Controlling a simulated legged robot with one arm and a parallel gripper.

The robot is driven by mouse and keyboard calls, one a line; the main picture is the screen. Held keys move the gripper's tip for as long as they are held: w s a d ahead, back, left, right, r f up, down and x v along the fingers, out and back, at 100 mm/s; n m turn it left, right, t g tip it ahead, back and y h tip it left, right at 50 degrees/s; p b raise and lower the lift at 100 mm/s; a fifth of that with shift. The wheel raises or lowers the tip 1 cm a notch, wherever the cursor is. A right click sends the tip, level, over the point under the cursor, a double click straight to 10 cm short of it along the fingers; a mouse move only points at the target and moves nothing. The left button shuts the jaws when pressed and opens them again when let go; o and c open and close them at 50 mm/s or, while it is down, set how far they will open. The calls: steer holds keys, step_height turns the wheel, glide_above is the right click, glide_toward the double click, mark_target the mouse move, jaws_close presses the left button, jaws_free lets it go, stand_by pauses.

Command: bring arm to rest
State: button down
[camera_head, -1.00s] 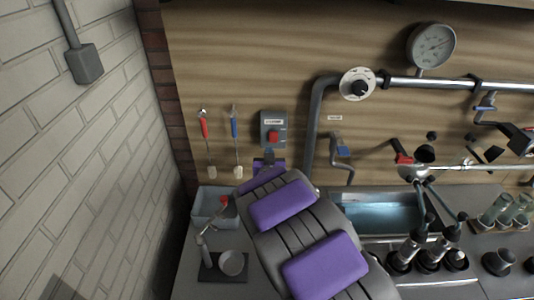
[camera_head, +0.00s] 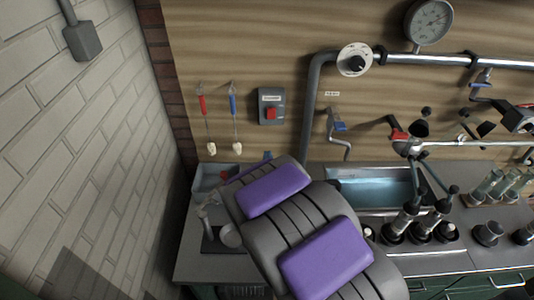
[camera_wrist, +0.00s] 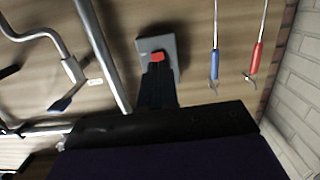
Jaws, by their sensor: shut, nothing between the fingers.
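My arm with its purple pads reaches up through the middle of the head view. My gripper (camera_wrist: 158,78) shows in the wrist view as dark, narrow fingers, shut and empty. In that view its tip lies just below the red button on the grey switch box (camera_wrist: 172,45); whether it touches the box cannot be told there. In the head view the same switch box (camera_head: 271,106) is in clear sight on the wooden wall, above the arm's end. The gripper is mostly hidden behind my arm there.
A red-handled tool (camera_head: 203,106) and a blue-handled tool (camera_head: 233,105) hang left of the box. A pipe (camera_head: 311,110) runs up on its right. A sink (camera_head: 375,187), a blue-grey bin (camera_head: 207,177) and a scale-like stand (camera_head: 216,241) are on the counter. A brick wall (camera_head: 90,150) closes the left.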

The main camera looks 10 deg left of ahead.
steer(key=shift+d, duration=0.1)
stand_by(0.4)
steer(key=s+d+m+g+h, duration=0.1)
steer(key=s+d+g, duration=0.3)
steer(key=d, duration=0.3)
steer(key=s+d+m+g+h, duration=0.1)
steer(key=s+d+g, duration=0.4)
steer(key=d, duration=0.2)
steer(key=s+d+r+g, duration=0.2)
steer(key=s+d, duration=0.3)
steer(key=s, duration=0.5)
steer(key=s+d+r+g+h, duration=0.1)
steer(key=s+d+g, duration=0.3)
steer(key=s, duration=0.6)
steer(key=s+d+r+g+h, duration=0.1)
steer(key=s+d+r+g, duration=0.2)
steer(key=s, duration=0.8)
steer(key=d, duration=0.2)
steer(key=shift+d+r+m, duration=0.2)
steer(key=shift+d+m, duration=0.1)
steer(key=shift+m, duration=0.1)
